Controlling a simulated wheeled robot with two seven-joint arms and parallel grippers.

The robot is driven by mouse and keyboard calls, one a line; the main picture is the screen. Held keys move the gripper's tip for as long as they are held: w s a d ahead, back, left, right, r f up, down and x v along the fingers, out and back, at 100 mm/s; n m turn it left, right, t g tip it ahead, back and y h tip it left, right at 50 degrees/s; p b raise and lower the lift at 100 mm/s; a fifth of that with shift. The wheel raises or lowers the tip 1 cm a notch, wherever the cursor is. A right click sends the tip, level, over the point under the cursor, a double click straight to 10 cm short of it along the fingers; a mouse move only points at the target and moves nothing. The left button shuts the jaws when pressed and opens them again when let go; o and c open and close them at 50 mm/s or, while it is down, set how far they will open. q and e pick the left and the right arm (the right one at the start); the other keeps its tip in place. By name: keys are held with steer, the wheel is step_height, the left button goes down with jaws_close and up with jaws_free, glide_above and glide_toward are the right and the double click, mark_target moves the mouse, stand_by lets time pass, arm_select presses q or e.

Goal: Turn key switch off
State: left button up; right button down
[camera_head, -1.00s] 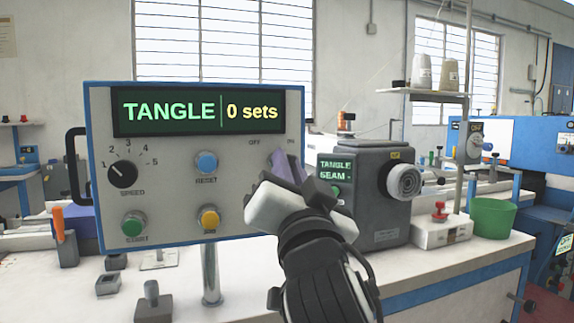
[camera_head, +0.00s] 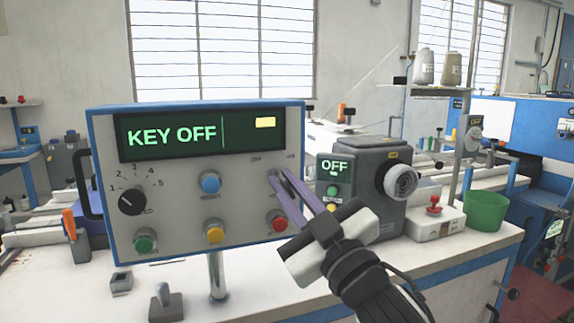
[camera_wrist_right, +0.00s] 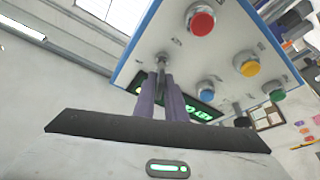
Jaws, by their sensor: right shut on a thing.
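The control panel (camera_head: 180,215) stands upright on a post, and its display (camera_head: 180,137) reads "KEY OFF". The key switch (camera_wrist_right: 162,60) is at the panel's right side in the head view, mostly covered by my fingertips there. My right gripper (camera_head: 275,176) reaches in from the lower right with its purple fingers at the switch. In the right wrist view the fingers of the right gripper (camera_wrist_right: 162,78) are close together around the metal key. My left gripper is not in view.
The panel has a red button (camera_head: 277,222) just below my fingers, plus yellow, blue and green buttons and a speed knob (camera_head: 132,201). A grey machine (camera_head: 365,190) with an "OFF" display stands close behind my right gripper. A green bin (camera_head: 486,211) is farther right.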

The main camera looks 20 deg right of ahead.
steer(key=shift+r+n+g+y+p, duration=0.1)
steer(key=shift+n+g+y+p, duration=0.35)
steer(key=shift+n+p, duration=0.5)
steer(key=shift+n+g+y+p, duration=0.25)
steer(key=shift+n+y+p, duration=0.1)
steer(key=shift+n+p, duration=0.65)
steer(key=shift+f+n, duration=0.2)
steer(key=shift+n, duration=0.35)
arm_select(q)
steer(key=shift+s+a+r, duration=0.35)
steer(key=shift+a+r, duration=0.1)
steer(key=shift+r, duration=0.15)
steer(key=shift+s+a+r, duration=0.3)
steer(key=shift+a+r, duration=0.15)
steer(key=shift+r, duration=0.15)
arm_select(e)
steer(key=c, duration=1.9)
jaws_free()
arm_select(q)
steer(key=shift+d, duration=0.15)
arm_select(e)
steer(key=shift+y, duration=0.3)
